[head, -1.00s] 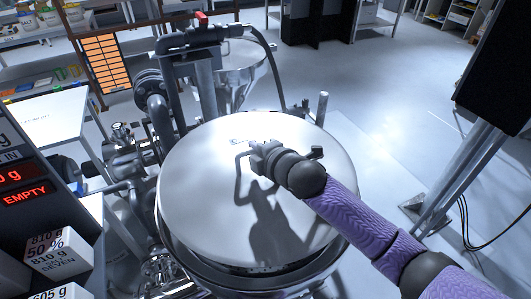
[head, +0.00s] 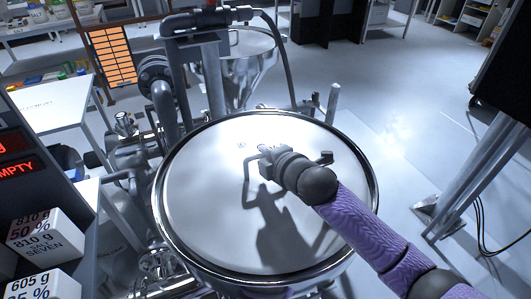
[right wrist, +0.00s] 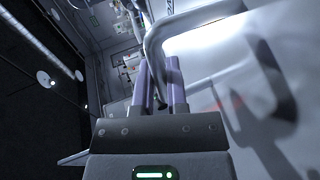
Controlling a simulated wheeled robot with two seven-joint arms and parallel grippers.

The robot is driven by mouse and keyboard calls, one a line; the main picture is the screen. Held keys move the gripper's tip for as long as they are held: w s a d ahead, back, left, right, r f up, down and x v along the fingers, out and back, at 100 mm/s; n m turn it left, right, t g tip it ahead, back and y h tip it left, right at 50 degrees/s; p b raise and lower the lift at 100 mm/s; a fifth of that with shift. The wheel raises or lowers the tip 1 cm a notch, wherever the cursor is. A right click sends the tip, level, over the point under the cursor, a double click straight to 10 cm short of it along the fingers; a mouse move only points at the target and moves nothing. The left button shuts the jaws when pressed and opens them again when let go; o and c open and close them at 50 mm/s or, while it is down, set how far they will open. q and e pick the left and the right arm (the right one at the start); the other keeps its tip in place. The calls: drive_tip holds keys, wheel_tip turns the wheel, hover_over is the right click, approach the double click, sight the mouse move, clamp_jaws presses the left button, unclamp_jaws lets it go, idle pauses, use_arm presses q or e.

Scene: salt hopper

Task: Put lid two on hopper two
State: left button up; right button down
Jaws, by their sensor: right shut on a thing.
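The lid (head: 205,185) is a large round shiny metal disc with a bent bar handle (head: 249,168). It lies over the mouth of the near hopper (head: 367,213), whose metal rim shows all around it. The lid looks level and about centred; I cannot tell whether it is fully seated. My right gripper (head: 268,164) is shut on the handle, above the lid. In the right wrist view, the purple fingers (right wrist: 160,88) are at the bar handle (right wrist: 156,45), with the lid's pale surface (right wrist: 225,85) to the right. My left gripper is not in view.
Another open metal hopper (head: 243,68) stands behind, with grey pipes (head: 212,75) in front of it. Weight blocks (head: 45,240) and a red display (head: 18,170) are at the left. A metal stand (head: 470,165) is at the right. Floor between is clear.

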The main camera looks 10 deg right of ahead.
drive_tip(key=shift+f, duration=0.4)
drive_tip(key=c, duration=0.6)
unclamp_jaws()
drive_tip(key=shift+f, duration=0.1)
